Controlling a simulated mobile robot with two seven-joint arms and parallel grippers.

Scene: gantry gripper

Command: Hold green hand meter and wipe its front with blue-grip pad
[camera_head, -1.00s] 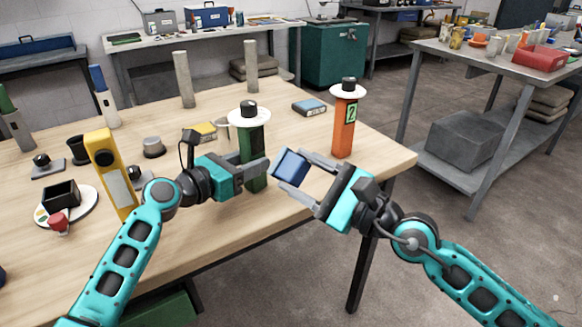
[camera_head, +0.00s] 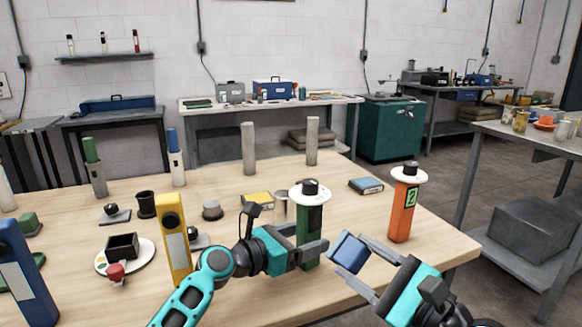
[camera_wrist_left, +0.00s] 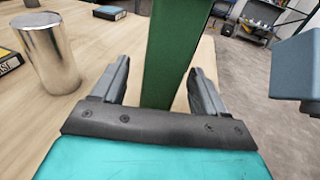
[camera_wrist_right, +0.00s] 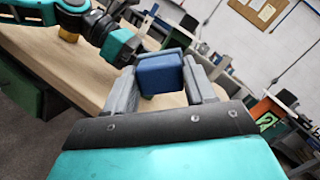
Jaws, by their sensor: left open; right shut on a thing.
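The green hand meter (camera_head: 311,222) stands upright on the wooden table, with a white disc and black knob on top. My left gripper (camera_head: 318,248) is open, its fingers on either side of the meter's body. The left wrist view shows the green body (camera_wrist_left: 172,50) between the two apart fingers (camera_wrist_left: 163,72). My right gripper (camera_head: 358,262) is shut on the blue-grip pad (camera_head: 347,251), held in the air just right of the meter and apart from it. The pad's blue block (camera_wrist_right: 160,76) shows between the right fingers; its wiping face is hard to see.
An orange meter (camera_head: 402,213) stands to the right, near the table's (camera_head: 440,248) right edge. A yellow meter (camera_head: 174,243) stands left of my left arm. A metal cylinder (camera_wrist_left: 48,52) is close to my left gripper. A blue-topped box (camera_head: 366,186) lies behind.

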